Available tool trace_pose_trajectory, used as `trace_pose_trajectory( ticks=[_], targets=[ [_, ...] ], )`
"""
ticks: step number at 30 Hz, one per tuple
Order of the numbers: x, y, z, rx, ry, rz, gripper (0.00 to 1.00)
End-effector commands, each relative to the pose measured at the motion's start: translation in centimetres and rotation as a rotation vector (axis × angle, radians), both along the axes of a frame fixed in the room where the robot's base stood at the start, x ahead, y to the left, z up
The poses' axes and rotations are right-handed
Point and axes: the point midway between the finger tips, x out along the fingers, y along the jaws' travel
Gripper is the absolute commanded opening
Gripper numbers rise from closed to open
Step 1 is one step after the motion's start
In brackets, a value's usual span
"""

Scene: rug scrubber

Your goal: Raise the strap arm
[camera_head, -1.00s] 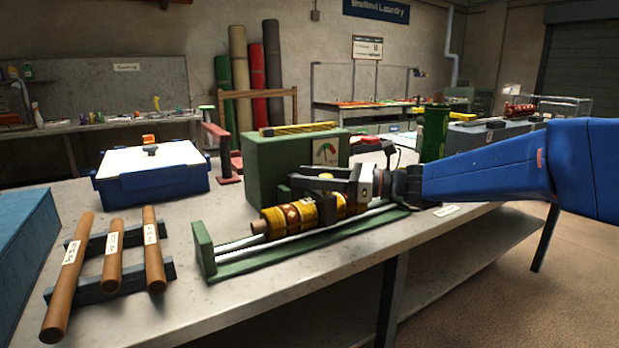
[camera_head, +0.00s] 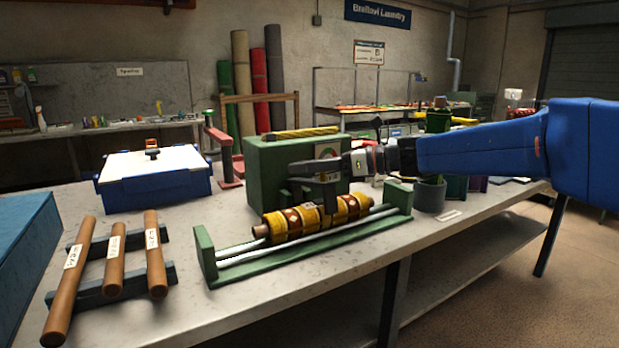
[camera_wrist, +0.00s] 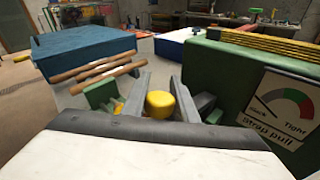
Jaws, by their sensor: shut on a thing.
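The green strap pull machine (camera_head: 268,168) stands on the bench behind a green stand (camera_head: 205,258) with pale rods. A yellow and brown patterned roll (camera_head: 290,222) lies on the rods. My gripper (camera_head: 308,168) is above the roll, at the machine's front. In the wrist view its dark fingers (camera_wrist: 161,86) stand on both sides of a yellow knob (camera_wrist: 160,104), shut on it. The knob appears to belong to the strap arm, whose dark part (camera_head: 328,196) shows below my gripper; the rest is hidden. The gauge (camera_wrist: 284,110) reads from slack to tight; its needle points toward slack.
Several brown rollers (camera_head: 115,259) lie on a dark rack at the left. A blue box with a white lid (camera_head: 155,185) stands behind them. A grey pot (camera_head: 430,196) is under my arm.

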Motion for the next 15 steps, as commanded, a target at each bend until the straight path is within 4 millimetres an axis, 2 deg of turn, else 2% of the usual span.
trace_pose_trajectory(
  ticks=[10, 15],
  targets=[
    [2.9, 2.0, 2.3, -0.14, 0.204, 0.002, 0.0],
    [4.0, 2.7, 2.9, -0.153, 0.227, 0.0, 0.0]
  ],
)
